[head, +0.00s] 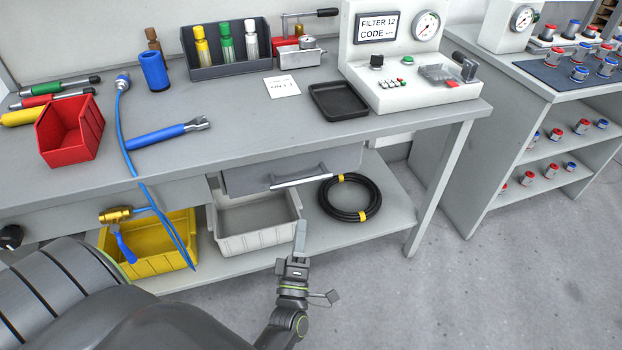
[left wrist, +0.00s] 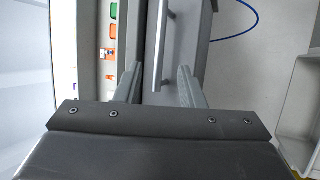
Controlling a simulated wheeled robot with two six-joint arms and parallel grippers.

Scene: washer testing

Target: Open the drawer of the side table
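The grey drawer (head: 245,180) sits under the bench top (head: 240,135), above the lower shelf. Its light metal bar handle (head: 302,181) runs across the front. The drawer looks shut. My left gripper (head: 306,258) is in front of and below the handle in the head view, apart from it and empty. In the left wrist view, the two fingers of my left gripper (left wrist: 160,70) are spread, and the handle (left wrist: 162,40) appears ahead, between their tips. The drawer front (left wrist: 187,42) shows beside it. My right gripper is in neither view.
Below the drawer, the shelf (head: 365,235) holds a grey bin (head: 255,218), a yellow bin (head: 150,262) and a coiled black hose (head: 327,205). A blue hose (head: 128,150) hangs over the bench edge. The floor (head: 430,300) at front right is clear.

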